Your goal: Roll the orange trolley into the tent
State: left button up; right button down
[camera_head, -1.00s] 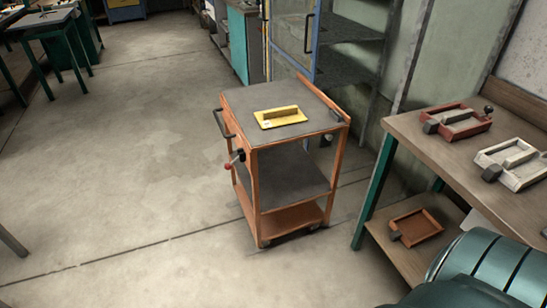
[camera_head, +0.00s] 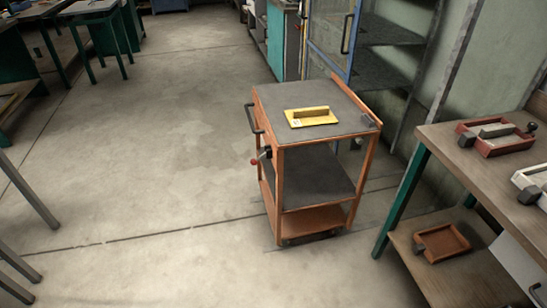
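The orange trolley (camera_head: 290,193) stands upright on the floor, right of the picture's middle. It has a grey top, a middle shelf and an orange bottom shelf. A dark handle (camera_head: 252,117) is on its left side, with a red-knobbed lever (camera_head: 262,157) below it. A yellow tool (camera_head: 311,117) like a float lies on the trolley's top. No tent can be made out in this view. Neither of my grippers is in view.
A workbench (camera_head: 450,150) with moulds on it stands close on the right. A blue-framed cabinet (camera_head: 350,45) with shelves is behind the trolley. Green-legged tables (camera_head: 100,20) stand at the far left. The floor (camera_head: 150,130) left of the trolley is wide and clear.

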aim_at(303, 187)
jog(key=z, duration=0.35)
jog(key=i+j+z, duration=0.15)
jog(key=z, duration=0.15)
jog(key=i+j+z, duration=0.4)
jog(key=i+j, duration=0.4)
jog(key=j, duration=0.25)
jog(key=i+j+z, duration=0.15)
jog(key=j, duration=0.25)
jog(key=i+j, duration=0.3)
jog(key=j+z, duration=0.05)
jog(key=j, duration=0.05)
